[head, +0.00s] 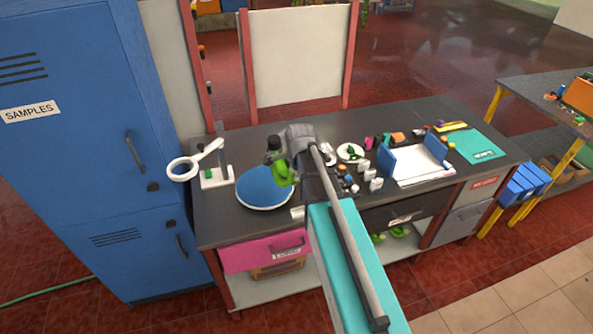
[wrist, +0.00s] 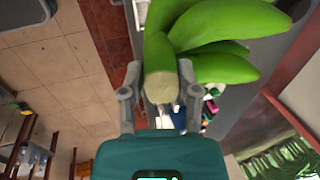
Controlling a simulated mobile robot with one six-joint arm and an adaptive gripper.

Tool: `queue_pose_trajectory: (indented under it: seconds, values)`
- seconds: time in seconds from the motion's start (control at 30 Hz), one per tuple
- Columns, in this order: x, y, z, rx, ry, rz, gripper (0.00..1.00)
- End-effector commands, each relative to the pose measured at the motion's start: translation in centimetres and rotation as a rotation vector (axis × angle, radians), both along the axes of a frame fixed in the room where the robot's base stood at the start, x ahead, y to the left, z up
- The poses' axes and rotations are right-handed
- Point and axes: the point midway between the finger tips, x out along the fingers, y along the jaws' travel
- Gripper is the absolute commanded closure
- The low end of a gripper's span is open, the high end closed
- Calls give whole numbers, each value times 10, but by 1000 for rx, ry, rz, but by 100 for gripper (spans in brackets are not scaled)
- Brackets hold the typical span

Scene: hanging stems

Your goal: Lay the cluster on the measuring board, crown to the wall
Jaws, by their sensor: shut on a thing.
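My gripper (wrist: 160,98) is shut on the crown stub of a green banana cluster (wrist: 205,45). The fingers lie on either side of the pale cut end, and the fruits spread away beyond them. In the head view the cluster (head: 284,175) hangs above or in front of the blue round pan on the counter's left half; whether it touches the pan is unclear. The measuring board (head: 420,168), white with a blue upright wall (head: 387,161) at its left and another blue upright (head: 436,147) at its right, lies on the right half. Its white surface looks bare.
The blue round pan (head: 262,190) and a white magnifier stand (head: 216,178) are at the left. Several small items (head: 350,184) crowd the counter between my arm and the board. A teal mat (head: 474,148) lies to its right. A blue cabinet (head: 90,130) stands left.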

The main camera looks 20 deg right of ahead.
Motion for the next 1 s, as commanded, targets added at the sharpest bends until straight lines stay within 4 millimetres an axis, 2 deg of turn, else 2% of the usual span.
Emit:
queue_pose_trajectory:
  seconds: [0.37, 0.57, 0.77, 1.0]
  values:
    - [1, 0, 0, 0, -2, 0, 100]
    - [0, 0, -7, 0, -2, 0, 100]
    - [0, 0, -26, 0, -2, 0, 100]
    - [0, 0, -58, 0, -2, 0, 100]
